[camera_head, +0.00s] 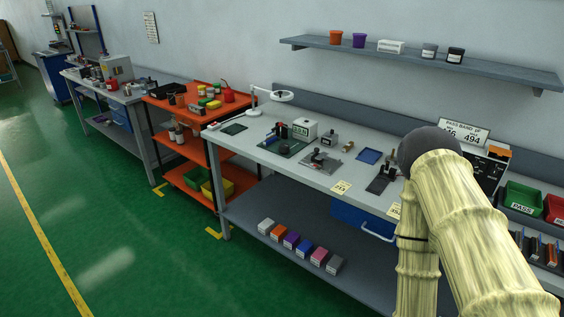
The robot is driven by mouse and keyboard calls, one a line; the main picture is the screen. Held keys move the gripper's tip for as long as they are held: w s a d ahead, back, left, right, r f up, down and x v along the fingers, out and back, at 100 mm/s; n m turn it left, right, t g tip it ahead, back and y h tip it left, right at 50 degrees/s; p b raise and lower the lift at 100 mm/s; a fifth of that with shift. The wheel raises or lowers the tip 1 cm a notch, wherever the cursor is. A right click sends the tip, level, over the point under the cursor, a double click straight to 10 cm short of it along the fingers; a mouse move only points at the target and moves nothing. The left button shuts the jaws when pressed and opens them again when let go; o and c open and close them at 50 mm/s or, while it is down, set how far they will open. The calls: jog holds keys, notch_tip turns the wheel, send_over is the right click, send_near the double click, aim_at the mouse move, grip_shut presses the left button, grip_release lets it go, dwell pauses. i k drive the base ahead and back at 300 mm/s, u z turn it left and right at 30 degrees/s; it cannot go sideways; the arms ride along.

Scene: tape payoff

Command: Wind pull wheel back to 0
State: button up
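I cannot make out the pull wheel or its scale for certain; the bench devices are small here. A dark-based device with an upright post (281,132) stands on the grey workbench (262,151), beside a white box with a small display (303,128). A low grey metal device (322,160) sits to the right of it. A dark device (382,183) stands farther right, close to my arm. My arm, in a pale yellow sleeve, fills the lower right and covers part of the bench. My gripper is not visible.
A magnifier lamp (282,96), a blue mat (369,156) and yellow notes (340,187) are on the bench. Green (524,197) and red (555,209) bins stand at right. An orange cart (160,129) stands left. The green floor (100,225) in front is clear.

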aim_at(284, 147)
jog(key=u, duration=1.35)
jog(key=i, duration=1.25)
jog(key=z, duration=0.55)
